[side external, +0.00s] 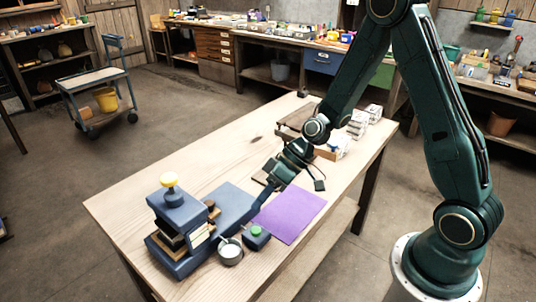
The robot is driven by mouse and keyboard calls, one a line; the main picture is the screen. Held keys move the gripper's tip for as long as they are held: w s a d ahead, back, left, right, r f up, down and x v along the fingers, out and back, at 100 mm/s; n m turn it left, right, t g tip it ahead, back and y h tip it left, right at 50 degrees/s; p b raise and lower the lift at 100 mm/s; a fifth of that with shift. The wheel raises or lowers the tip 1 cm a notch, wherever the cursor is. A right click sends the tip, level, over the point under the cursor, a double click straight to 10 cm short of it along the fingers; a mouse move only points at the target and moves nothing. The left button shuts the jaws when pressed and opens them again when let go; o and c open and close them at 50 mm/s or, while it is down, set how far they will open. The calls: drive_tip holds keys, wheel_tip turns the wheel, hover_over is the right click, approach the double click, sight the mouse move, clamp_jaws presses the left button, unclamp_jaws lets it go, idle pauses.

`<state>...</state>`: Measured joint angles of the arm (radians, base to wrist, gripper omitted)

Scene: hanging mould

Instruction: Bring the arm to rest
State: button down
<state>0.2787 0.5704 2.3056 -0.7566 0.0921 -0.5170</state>
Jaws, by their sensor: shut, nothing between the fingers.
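My gripper (268,194) is at the lower end of my dark green arm, low over the middle of the wooden table. Its fingers are small here and look shut, with nothing seen held between them. It is close to the flat blue block and the left edge of the purple sheet (291,214); I cannot tell whether it touches either.
A grey cup (230,252) and a small blue box with a green button (256,236) stand near the front. White stacked packs (365,120) and a brown tray (297,119) lie at the back of the table (130,205). The table's left-back area is clear.

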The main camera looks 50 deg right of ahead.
drive_tip(key=s+d+r+m+t+h, duration=0.1)
drive_tip(key=s+d+r+m+h, duration=0.1)
drive_tip(key=s+r, duration=0.8)
drive_tip(key=s+d+r+m+t+h, duration=0.1)
drive_tip(key=s+d+r+h, duration=0.4)
drive_tip(key=s+r, duration=0.5)
drive_tip(key=shift+s+d+r+m+h, duration=0.35)
drive_tip(key=shift+r+m+h, duration=0.15)
drive_tip(key=shift+r+m, duration=0.2)
drive_tip(key=c, duration=2.2)
unclamp_jaws()
